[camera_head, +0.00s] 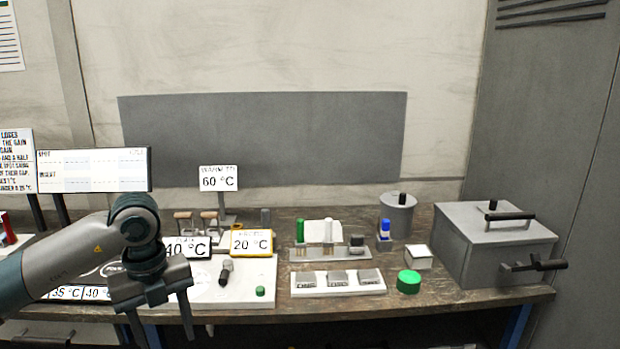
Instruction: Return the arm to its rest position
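My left arm (70,262) comes in from the left edge, over the front left part of the bench. Its gripper (160,318) points down near the bench's front edge. Its two fingers are spread apart, and I see nothing between them. The arm hides part of the white board and the labels behind it. My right gripper is not in view.
The wooden bench (420,308) holds a white board (235,297), a grey rack (330,254), a white tray (338,290), a green round piece (408,281) and a large grey lidded box (490,250) at right. A 60 °C sign (219,178) stands behind. Air above the middle is clear.

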